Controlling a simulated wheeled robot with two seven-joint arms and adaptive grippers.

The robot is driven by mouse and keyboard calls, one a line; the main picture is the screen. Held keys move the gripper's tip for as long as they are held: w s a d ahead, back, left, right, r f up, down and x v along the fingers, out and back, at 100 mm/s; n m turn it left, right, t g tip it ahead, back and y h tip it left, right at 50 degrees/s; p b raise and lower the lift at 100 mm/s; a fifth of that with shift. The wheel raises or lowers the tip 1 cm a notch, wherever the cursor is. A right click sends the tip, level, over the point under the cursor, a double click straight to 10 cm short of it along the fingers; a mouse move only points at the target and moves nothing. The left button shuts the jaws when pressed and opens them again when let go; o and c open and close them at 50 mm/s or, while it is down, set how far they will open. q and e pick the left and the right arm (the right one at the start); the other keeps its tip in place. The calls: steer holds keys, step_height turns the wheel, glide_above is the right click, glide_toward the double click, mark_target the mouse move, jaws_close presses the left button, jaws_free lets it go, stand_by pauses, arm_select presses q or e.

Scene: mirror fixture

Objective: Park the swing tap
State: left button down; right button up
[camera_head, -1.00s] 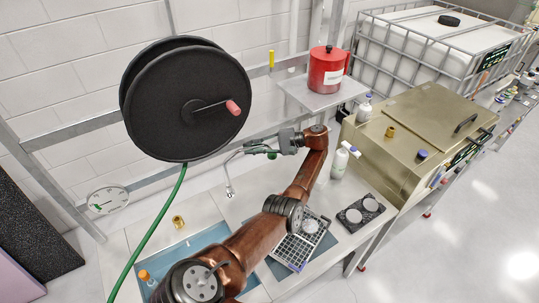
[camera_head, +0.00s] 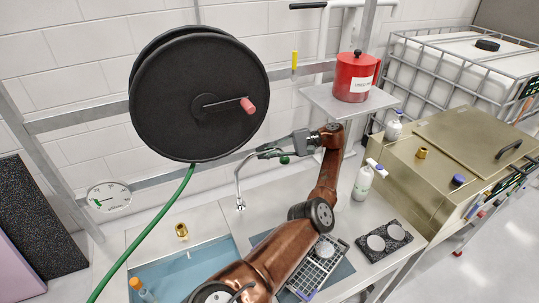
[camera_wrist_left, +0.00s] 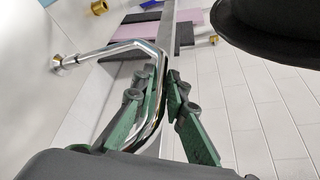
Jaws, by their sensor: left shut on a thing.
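My left gripper (camera_head: 268,153) is at the tap's upper bend. In the left wrist view its green fingers (camera_wrist_left: 163,82) stand on either side of the chrome tap (camera_wrist_left: 124,47), shut on the pipe. My right gripper is not in view.
A black hose reel (camera_head: 190,95) with a green hose hangs left of the gripper. A white spray bottle (camera_head: 363,182) stands to the right. A red pot (camera_head: 355,76) sits on a shelf behind. A grey rack (camera_head: 318,272) lies beside my arm.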

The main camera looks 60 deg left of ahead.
arm_select(q)
steer(key=shift+s+a, duration=0.1)
steer(key=c, duration=2)
jaws_free()
steer(key=shift+s+a, duration=0.1)
steer(key=shift+a, duration=0.05)
steer(key=shift+o, duration=0.3)
steer(key=shift+d, duration=0.2)
steer(key=shift+a, duration=0.1)
